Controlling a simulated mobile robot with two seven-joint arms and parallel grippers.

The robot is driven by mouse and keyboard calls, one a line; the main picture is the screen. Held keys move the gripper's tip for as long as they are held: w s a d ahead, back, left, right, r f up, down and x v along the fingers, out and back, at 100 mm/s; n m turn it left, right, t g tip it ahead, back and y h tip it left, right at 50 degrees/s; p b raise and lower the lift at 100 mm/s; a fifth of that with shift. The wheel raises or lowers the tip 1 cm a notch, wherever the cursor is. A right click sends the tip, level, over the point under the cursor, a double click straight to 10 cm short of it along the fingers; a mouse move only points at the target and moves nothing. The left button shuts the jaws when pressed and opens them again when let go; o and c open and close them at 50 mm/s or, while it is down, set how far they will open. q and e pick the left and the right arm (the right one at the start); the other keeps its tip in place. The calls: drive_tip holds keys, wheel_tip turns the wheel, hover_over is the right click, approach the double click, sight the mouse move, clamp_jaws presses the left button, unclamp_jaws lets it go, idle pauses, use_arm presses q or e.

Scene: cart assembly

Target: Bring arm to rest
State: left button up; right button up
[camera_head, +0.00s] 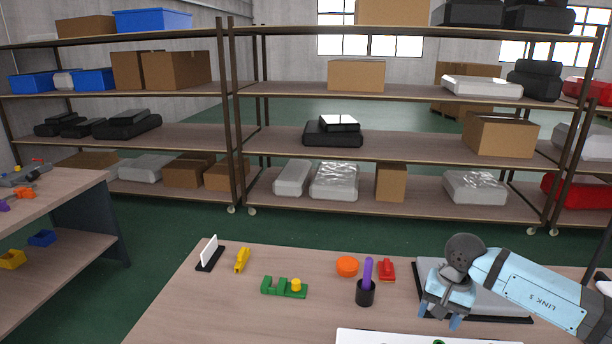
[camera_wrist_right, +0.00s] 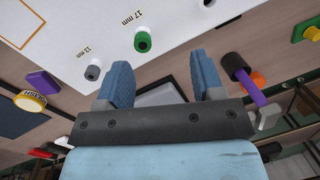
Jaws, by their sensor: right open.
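My right gripper (camera_head: 440,318) comes in from the right over the table's right part in the head view, with its fingers pointing down. In the right wrist view the two blue fingers of this gripper (camera_wrist_right: 163,78) stand apart with nothing between them. Below it in the head view lies a grey, black-edged flat case (camera_head: 490,301). My left gripper and arm are not in view.
On the table (camera_head: 200,300) stand a purple-handled tool (camera_head: 368,272) in a black holder (camera_head: 366,293), an orange round piece (camera_head: 347,266), a red part (camera_head: 387,270) and a green part (camera_head: 275,287). A white board (camera_wrist_right: 120,45) with pegs lies near the gripper.

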drive_tip(key=s+a+r+m+t+y+p, duration=0.15)
drive_tip(key=s+a+m+t+y, duration=0.4)
drive_tip(key=a+m, duration=0.7)
drive_tip(key=s+a+r+m+t+y+p, duration=0.1)
drive_tip(key=s+a+m+t+y+p, duration=0.15)
drive_tip(key=s+a+m+y, duration=0.7)
drive_tip(key=s+d+f+n+t+h, duration=0.1)
drive_tip(key=s+d+f+n+h, duration=0.2)
drive_tip(key=n, duration=0.7)
drive_tip(key=s+d+f+n+t+h+p, duration=0.1)
drive_tip(key=s+f+n+h, duration=0.3)
drive_tip(key=n, duration=0.7)
drive_tip(key=s+d+f+n+t+h+p, duration=0.1)
drive_tip(key=s+d+f+n+h, duration=0.3)
drive_tip(key=f+n, duration=0.6)
drive_tip(key=shift+d+f+h, duration=0.1)
drive_tip(key=shift+d+h, duration=0.05)
drive_tip(key=shift+h, duration=0.5)
drive_tip(key=shift+d+f+h, duration=0.1)
drive_tip(key=shift+d+h, duration=0.05)
drive_tip(key=shift+h, duration=0.5)
